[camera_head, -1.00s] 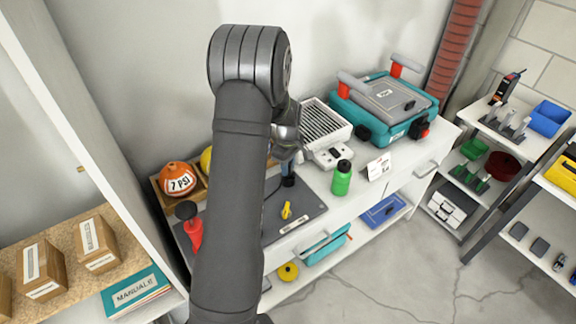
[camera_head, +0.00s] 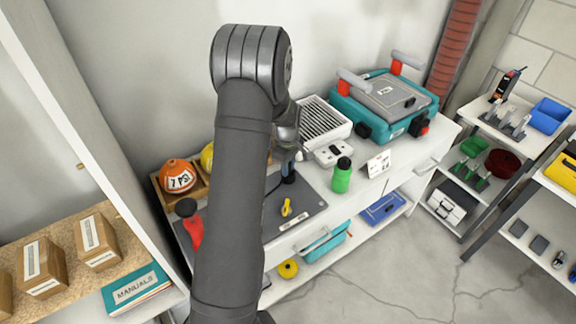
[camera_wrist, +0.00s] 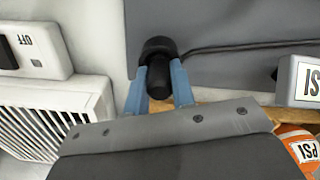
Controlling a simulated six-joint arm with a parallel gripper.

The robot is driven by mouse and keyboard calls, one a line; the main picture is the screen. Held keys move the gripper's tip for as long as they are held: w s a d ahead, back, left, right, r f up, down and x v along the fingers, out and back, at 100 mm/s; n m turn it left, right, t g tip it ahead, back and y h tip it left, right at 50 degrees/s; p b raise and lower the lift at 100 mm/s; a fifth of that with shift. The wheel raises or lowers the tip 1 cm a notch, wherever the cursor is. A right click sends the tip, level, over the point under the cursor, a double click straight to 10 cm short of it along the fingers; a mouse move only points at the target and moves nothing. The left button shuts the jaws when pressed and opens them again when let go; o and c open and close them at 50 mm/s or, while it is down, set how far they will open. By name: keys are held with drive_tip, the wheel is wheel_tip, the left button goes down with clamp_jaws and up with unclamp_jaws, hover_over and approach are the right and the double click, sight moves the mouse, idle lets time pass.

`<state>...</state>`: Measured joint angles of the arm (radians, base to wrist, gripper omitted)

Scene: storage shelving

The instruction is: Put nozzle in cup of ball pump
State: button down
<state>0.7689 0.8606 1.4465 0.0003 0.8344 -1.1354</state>
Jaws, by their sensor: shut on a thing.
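My gripper (camera_head: 291,168) is low over the grey mat (camera_head: 310,198) on the white bench. In the wrist view its two blue fingers (camera_wrist: 160,88) are shut on a black cylindrical piece, seemingly the nozzle (camera_wrist: 158,78). A wider round black part, perhaps the cup (camera_wrist: 160,46), shows at its far end. I cannot tell whether the nozzle is seated inside it or only lined up with it. A thin black hose (camera_wrist: 225,47) runs right from there. The red pump body with a black top (camera_head: 190,226) stands left, partly behind my arm. A small yellow piece (camera_head: 287,207) lies on the mat.
An orange ball (camera_head: 178,177) marked PSI sits in a wooden tray at left. A green bottle (camera_head: 342,175), a white switch box (camera_head: 333,152) and a vented white unit (camera_head: 322,122) stand right of my gripper. The mat's front right is mostly clear.

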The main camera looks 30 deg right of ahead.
drive_tip(key=c, duration=0.6)
unclamp_jaws()
drive_tip(key=shift+f, duration=0.1)
drive_tip(key=shift+r, duration=4.05)
drive_tip(key=shift+f, duration=3.3)
drive_tip(key=shift+r, duration=0.15)
